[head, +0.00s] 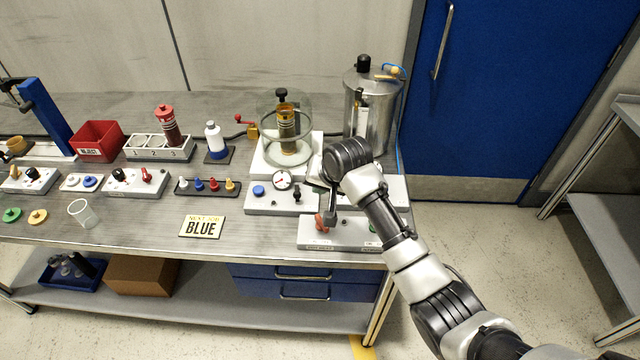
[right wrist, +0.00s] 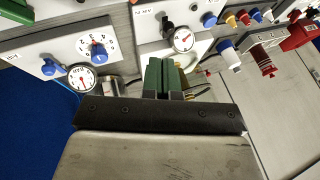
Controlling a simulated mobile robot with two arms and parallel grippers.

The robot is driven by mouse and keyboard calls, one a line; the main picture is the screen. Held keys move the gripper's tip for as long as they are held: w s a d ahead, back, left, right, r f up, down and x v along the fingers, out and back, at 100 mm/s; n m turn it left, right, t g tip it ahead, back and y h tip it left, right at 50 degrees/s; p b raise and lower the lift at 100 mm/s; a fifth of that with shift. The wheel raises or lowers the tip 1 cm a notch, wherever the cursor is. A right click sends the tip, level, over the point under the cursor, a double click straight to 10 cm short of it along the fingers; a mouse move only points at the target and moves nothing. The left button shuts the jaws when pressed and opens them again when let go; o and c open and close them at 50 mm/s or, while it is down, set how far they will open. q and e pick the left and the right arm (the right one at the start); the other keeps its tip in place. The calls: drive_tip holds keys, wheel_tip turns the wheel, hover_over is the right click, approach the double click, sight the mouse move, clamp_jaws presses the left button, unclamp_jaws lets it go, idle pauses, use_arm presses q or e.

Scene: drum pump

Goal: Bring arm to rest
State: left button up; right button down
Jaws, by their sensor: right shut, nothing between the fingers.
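My right arm comes in from the lower right in the head view and reaches over the right end of the workbench. Its wrist hides most of the right gripper there. In the right wrist view my right gripper (right wrist: 165,76) shows green fingers pressed together with nothing between them. It is above the bench, near the panel with the dial gauge (head: 282,180) and the front box with an orange-red knob (head: 321,222). I cannot tell its exact height over them. My left gripper is not in view.
A glass chamber (head: 272,115) and a metal drum (head: 380,100) stand behind the wrist. A "BLUE" sign (head: 202,226), a clear cup (head: 84,213) and a red bin (head: 97,141) are left on the bench. Open floor (head: 470,240) lies right of the bench, before a blue door (head: 490,90).

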drive_tip(key=shift+d, duration=0.1)
drive_tip(key=s+d+f+n, duration=0.1)
drive_tip(key=s+d+f, duration=0.2)
drive_tip(key=s+f, duration=0.35)
drive_tip(key=s+d+r+n+h, duration=0.1)
drive_tip(key=s+d, duration=0.4)
drive_tip(key=s, duration=0.5)
drive_tip(key=s+d+n+g+h, duration=0.1)
drive_tip(key=s+d, duration=0.3)
drive_tip(key=s, duration=0.6)
drive_tip(key=s+d+r+n+h, duration=0.1)
drive_tip(key=s+d, duration=0.4)
drive_tip(key=s, duration=0.4)
wheel_tip(320, 180, down, 31)
drive_tip(key=s+g+b, duration=0.2)
drive_tip(key=b, duration=0.1)
drive_tip(key=s+d+f+g+b, duration=0.1)
drive_tip(key=s+d+f+b, duration=0.1)
drive_tip(key=s+f, duration=1.3)
drive_tip(key=shift+s+d+f+n, duration=0.25)
drive_tip(key=shift+s+f+n, duration=0.15)
drive_tip(key=shift+f, duration=0.5)
